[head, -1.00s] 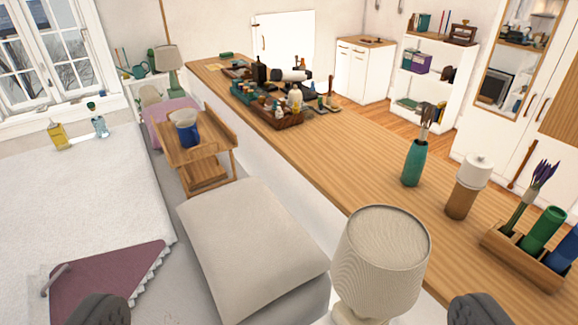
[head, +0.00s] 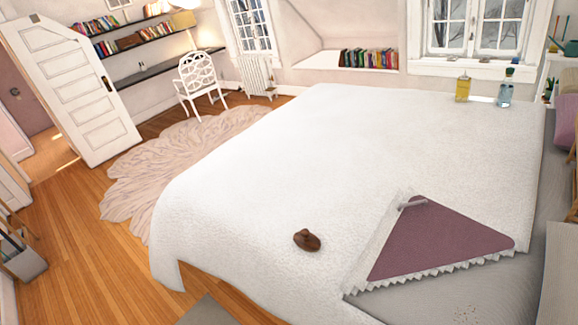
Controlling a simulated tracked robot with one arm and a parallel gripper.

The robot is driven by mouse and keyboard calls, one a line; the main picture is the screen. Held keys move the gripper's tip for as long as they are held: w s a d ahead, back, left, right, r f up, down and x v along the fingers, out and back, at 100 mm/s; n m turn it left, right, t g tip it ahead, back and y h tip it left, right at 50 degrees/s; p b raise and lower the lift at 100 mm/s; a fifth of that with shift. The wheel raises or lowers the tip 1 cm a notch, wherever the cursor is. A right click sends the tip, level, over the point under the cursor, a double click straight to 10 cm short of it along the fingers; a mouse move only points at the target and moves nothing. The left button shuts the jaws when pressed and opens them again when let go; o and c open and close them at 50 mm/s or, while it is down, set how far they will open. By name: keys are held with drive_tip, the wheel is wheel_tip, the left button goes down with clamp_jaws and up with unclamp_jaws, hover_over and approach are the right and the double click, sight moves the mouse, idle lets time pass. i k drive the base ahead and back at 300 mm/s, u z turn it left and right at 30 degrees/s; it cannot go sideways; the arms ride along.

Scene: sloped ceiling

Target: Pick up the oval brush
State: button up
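A small dark brown rounded object (head: 307,240) with a raised part on top lies on the white bedspread near the bed's front edge. It may be the oval brush, but I cannot tell for sure. A thin greyish stick-like object (head: 413,203) lies at the upper left corner of the purple cloth (head: 440,240) on the bed; it is too small to identify. My gripper does not show in this view.
The white bed (head: 270,165) fills the middle and right. A yellow bottle (head: 463,88) and a clear bottle (head: 505,92) stand at its far side. Bare wooden floor (head: 90,270) lies left, with a pale shaggy rug (head: 165,160), white chair (head: 201,80) and open door (head: 70,90).

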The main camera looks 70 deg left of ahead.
sight(306, 241)
drive_tip(key=u, duration=1.65)
